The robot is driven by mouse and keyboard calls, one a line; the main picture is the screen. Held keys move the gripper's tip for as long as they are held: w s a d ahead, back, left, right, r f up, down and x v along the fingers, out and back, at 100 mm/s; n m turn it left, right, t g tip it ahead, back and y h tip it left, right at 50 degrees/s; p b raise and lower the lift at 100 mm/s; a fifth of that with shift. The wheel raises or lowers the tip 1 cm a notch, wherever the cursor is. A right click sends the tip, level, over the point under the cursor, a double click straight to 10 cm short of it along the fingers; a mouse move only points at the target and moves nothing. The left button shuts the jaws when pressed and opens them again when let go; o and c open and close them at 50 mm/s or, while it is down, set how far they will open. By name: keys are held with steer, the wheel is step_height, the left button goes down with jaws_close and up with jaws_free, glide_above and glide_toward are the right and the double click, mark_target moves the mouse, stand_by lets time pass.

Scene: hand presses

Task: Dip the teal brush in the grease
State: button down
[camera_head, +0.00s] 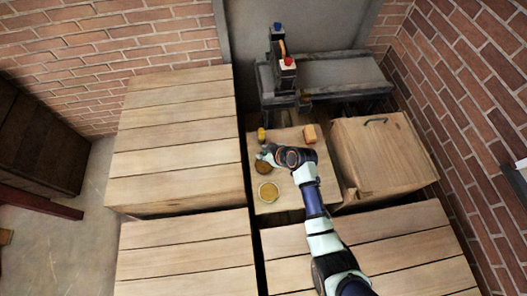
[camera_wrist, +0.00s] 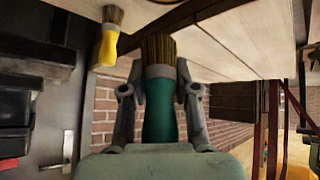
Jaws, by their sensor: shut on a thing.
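The teal brush (camera_wrist: 160,110) stands between the two fingers of my gripper (camera_wrist: 160,95) in the wrist view, with its dark bristles pointing away from the palm. My gripper is shut on its handle. In the head view my gripper (camera_head: 265,155) is over the left part of the small wooden table (camera_head: 292,190); the brush cannot be made out clearly there. A round tin with yellow-brown content (camera_head: 268,192) sits on this table in front of the gripper. A second round tin (camera_head: 262,167) sits close beside the gripper. I cannot tell which holds the grease.
A yellow-handled brush (camera_head: 261,134) stands behind the gripper; it also shows in the wrist view (camera_wrist: 107,45). An orange block (camera_head: 309,134) lies at the back right. A hand press (camera_head: 284,68) stands behind. A wooden cabinet (camera_head: 378,160) is at right. The large left tabletop (camera_head: 175,150) is clear.

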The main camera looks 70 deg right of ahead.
steer(key=shift+f+b, duration=2.6)
steer(key=shift+f, duration=0.3)
steer(key=shift+a+f+b, duration=0.1)
steer(key=shift+f+b, duration=0.3)
steer(key=shift+f, duration=0.35)
steer(key=shift+r, duration=0.1)
step_height(320, 180, up, 7)
steer(key=p, duration=0.6)
steer(key=shift+r+p, duration=0.1)
steer(key=shift+p, duration=0.3)
